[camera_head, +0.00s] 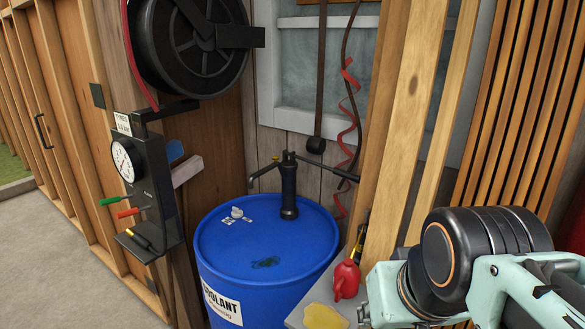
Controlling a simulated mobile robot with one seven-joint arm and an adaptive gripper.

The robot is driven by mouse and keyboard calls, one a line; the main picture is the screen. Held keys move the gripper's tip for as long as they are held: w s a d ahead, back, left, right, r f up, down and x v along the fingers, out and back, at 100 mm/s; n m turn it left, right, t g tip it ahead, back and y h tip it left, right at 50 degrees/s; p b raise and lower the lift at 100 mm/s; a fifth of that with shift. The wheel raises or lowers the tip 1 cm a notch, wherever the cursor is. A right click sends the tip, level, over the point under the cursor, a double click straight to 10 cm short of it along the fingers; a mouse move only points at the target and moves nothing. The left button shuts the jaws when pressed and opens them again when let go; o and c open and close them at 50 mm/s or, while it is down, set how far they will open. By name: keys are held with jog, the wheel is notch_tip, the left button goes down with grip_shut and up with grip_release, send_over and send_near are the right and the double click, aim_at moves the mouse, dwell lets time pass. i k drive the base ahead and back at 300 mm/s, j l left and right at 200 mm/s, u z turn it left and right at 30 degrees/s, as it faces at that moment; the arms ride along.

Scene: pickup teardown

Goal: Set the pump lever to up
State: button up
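A black hand pump (289,192) stands upright on the lid of a blue coolant barrel (225,262). A thin spout (262,172) with a brass-coloured piece points left from its top. The dark pump lever (332,170) runs from the pump's top to the right and slopes slightly downward. Its outer end is close to a wooden post in the picture; whether they touch I cannot tell. My arm's teal and black links fill the lower right, right of the barrel and pump. My gripper is out of the frame, so its opening does not show.
A wooden post (396,130) rises right of the pump. A grey surface with a red can (346,280) and a yellow cloth-like item (325,317) lies between the barrel and my arm. A gauge stand (140,185) and black hose reel (192,45) are left.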

aim_at(350, 177)
jog(key=k+j, duration=0.1)
jog(key=j, duration=0.25)
jog(key=k+j, duration=0.1)
jog(key=j, duration=0.2)
jog(key=k+j, duration=0.1)
jog(key=j, duration=0.65)
jog(key=i+j+u, duration=0.1)
jog(key=j, duration=0.3)
jog(key=i+j+u, duration=0.15)
jog(key=i, duration=0.25)
jog(key=k+u, duration=0.1)
jog(key=k, duration=0.2)
jog(key=i+j+z, duration=0.1)
jog(key=i, duration=0.25)
jog(key=i+j+z, duration=0.1)
jog(key=i, duration=0.3)
